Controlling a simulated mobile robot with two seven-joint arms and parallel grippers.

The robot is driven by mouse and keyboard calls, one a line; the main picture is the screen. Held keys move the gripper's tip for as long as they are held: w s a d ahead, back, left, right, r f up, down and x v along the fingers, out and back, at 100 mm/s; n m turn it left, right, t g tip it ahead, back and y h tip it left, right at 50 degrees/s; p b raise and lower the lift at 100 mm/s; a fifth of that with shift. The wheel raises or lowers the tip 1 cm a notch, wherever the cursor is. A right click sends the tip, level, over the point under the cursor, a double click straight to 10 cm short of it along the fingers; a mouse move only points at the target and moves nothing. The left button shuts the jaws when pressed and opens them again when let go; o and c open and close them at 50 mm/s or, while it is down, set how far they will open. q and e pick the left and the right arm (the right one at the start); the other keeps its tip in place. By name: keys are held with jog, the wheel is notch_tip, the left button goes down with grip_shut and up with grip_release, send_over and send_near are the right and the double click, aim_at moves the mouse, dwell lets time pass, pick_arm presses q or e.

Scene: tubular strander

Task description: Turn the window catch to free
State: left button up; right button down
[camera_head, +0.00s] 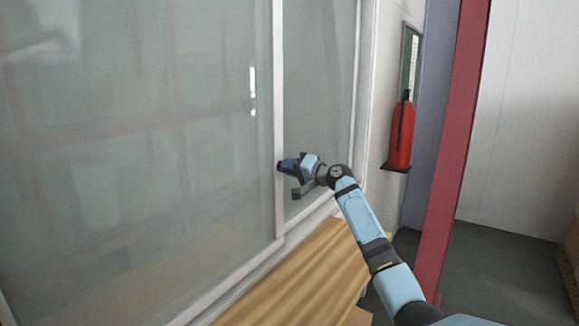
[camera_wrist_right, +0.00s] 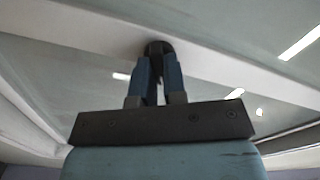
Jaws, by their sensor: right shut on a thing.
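The window catch (camera_wrist_right: 158,47) is a small dark round piece on the white window frame bar, seen at the fingertips in the right wrist view. My right gripper (camera_wrist_right: 158,68) is shut on it, with its two blue fingers on either side of the catch. In the head view my right gripper (camera_head: 283,167) reaches the white upright bar (camera_head: 279,120) between two glass panes, and its fingers mostly hide the catch. How far the catch is turned cannot be told. My left gripper is in neither view.
A wooden surface (camera_head: 300,280) with ridges lies below the window. A red fire extinguisher (camera_head: 401,135) hangs on the wall right of the window. A red post (camera_head: 455,150) stands further right, near my right arm. Grey floor (camera_head: 490,270) is open beyond it.

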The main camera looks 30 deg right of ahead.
dwell(0.4)
jog(key=c, duration=1.2)
grip_release()
jog(key=shift+b+v, duration=1.65)
jog(key=shift+v, duration=5.3)
jog(key=shift+a, duration=0.1)
